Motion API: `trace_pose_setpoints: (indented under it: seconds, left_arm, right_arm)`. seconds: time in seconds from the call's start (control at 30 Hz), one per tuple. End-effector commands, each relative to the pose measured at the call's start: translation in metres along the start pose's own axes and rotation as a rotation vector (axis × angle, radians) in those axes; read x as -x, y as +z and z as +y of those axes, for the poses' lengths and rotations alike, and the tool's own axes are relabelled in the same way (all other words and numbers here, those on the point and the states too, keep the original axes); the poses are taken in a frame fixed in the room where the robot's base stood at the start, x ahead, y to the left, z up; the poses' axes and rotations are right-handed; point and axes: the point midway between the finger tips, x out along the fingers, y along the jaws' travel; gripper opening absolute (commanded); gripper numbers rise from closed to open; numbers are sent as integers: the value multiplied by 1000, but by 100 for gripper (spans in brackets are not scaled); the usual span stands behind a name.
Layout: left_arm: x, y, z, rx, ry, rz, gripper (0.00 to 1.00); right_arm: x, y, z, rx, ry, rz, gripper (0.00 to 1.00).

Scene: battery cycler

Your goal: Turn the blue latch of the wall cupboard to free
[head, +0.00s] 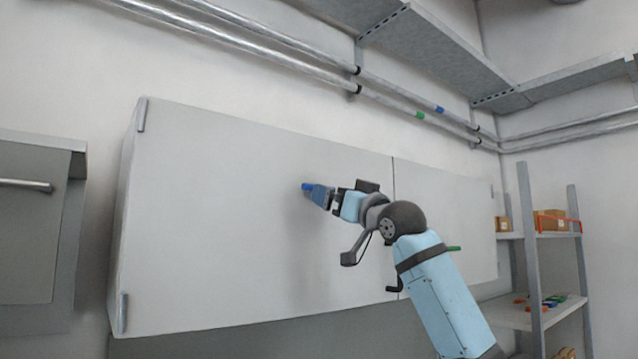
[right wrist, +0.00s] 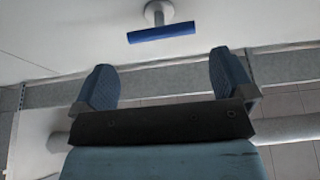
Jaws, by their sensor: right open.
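The wall cupboard (head: 220,200) hangs on the wall in the head view, with its doors closed. Its blue latch (head: 306,187) shows just past my right gripper (head: 318,196), which partly covers it. In the right wrist view the blue latch (right wrist: 162,33) is a bar on a round pale mount, lying nearly level across the picture. My right gripper (right wrist: 165,75) is open and empty there. Its two blue fingers stand apart on either side, short of the latch, and the latch lies ahead of the gap, not touched. My left gripper is in neither view.
A green handle-like part (head: 454,248) sticks out behind my right arm, on the right door. Pipes (head: 300,48) and a grey shelf (head: 440,50) run above the cupboard. A grey cabinet (head: 30,220) stands left, a shelving rack (head: 530,250) right. Space before the left door is clear.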

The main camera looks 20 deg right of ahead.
Motion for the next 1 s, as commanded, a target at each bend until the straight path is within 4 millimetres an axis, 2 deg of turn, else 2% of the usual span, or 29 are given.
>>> trace_pose_setpoints:
  seconds: [0.03, 0.1, 0.33, 0.5, 0.8, 0.87, 1.0]
  left_arm:
    - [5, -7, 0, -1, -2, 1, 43]
    - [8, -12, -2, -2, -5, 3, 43]
    - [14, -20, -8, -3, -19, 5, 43]
    - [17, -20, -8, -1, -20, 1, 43]
    - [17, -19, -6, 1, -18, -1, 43]
    - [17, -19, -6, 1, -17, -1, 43]
    - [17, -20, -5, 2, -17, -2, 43]
  right_arm:
    - [-14, -4, 0, -2, 0, -3, 100]
    - [-29, -4, -1, -2, 0, -3, 100]
    - [-66, -2, 0, -1, 0, -2, 100]
    - [-77, 0, 0, -1, -1, -1, 100]
    - [-79, 1, 0, 0, 0, -1, 100]
    - [-79, 1, 0, 0, 0, -1, 88]
    - [-79, 1, 0, 0, 0, -1, 56]
